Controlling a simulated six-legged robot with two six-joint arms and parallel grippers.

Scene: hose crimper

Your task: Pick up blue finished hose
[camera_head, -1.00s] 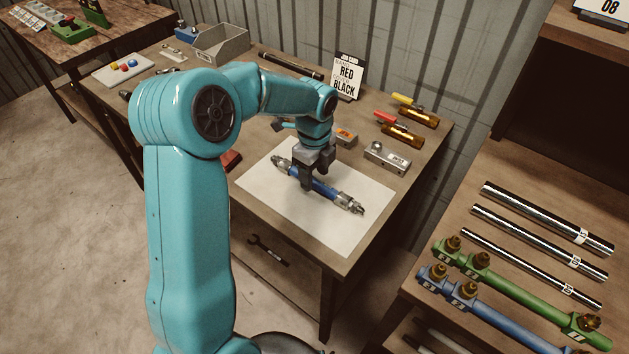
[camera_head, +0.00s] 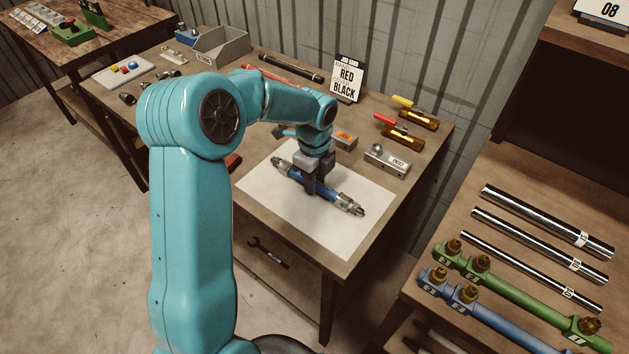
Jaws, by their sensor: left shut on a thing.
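The blue finished hose (camera_head: 327,190) has metal fittings at both ends. It lies diagonally on or just above a white sheet (camera_head: 350,237) on the wooden workbench; I cannot tell if it touches the sheet. My left gripper (camera_head: 312,188) points down from above and is shut on the hose near its middle. The fingers hide part of the blue hose body. My right gripper is not in view.
A job card (camera_head: 346,78) reading red and black stands at the back. A grey bin (camera_head: 221,45), a small metal block (camera_head: 387,160) and amber-coloured tools (camera_head: 411,139) surround the sheet. Chrome rods (camera_head: 540,240) and green and blue cylinders (camera_head: 515,300) lie on the right bench.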

